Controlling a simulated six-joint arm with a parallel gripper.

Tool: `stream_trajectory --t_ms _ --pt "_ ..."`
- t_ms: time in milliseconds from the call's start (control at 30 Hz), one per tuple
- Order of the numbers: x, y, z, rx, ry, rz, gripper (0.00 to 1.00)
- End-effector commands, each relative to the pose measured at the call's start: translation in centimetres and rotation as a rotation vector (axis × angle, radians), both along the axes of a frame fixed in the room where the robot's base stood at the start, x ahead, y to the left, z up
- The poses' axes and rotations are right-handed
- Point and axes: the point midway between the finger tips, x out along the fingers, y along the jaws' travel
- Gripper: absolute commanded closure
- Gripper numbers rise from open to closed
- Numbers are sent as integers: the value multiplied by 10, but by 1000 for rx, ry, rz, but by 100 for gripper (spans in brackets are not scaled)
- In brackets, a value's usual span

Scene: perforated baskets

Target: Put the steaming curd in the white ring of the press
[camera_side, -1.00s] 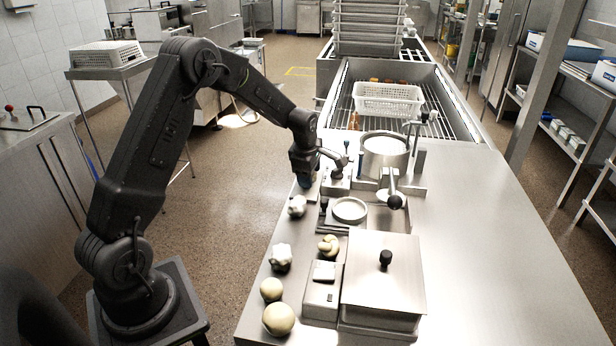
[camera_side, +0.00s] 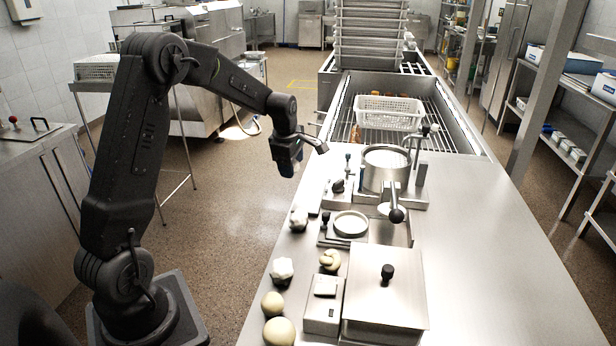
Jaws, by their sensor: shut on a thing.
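My gripper (camera_side: 290,168) is raised above the left edge of the steel table, apart from the table. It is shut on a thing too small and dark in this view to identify. Two white lumpy curd-like pieces, one farther back (camera_side: 299,219) and one nearer (camera_side: 282,271), lie along the table's left edge. No steam can be made out on either. A shallow whitish ring (camera_side: 350,224) sits on a low metal base right of the farther lump, and its middle looks empty. Behind it stands a metal cylinder (camera_side: 384,170) with a black-knobbed lever (camera_side: 396,214).
Two smooth pale balls (camera_side: 278,331) and a knotted piece (camera_side: 330,260) lie at the near left. A small scale-like box (camera_side: 323,308) and a lidded steel box (camera_side: 385,290) stand beside them. A white perforated basket (camera_side: 388,114) is behind. The table's right side is clear.

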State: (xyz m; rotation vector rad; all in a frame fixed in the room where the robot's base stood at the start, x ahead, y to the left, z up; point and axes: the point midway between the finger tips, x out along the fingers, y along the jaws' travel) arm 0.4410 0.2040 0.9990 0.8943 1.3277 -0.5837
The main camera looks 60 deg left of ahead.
Motion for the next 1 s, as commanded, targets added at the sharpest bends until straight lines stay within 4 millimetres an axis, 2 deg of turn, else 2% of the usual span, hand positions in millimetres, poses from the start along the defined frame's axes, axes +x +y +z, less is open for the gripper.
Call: stream_trajectory --t_ms 100,300,467,567,667,800,1000 --pt "-21 18 16 1 -2 5 66" --pt "-42 35 33 1 -1 2 66" --pt "-42 30 38 -1 1 -28 66" --pt "-28 8 39 -1 1 -82 66" --pt "-8 -28 39 -1 2 -165 66" --pt "17 -87 40 -1 0 -291 66" --pt "35 -161 40 -1 1 -440 66"
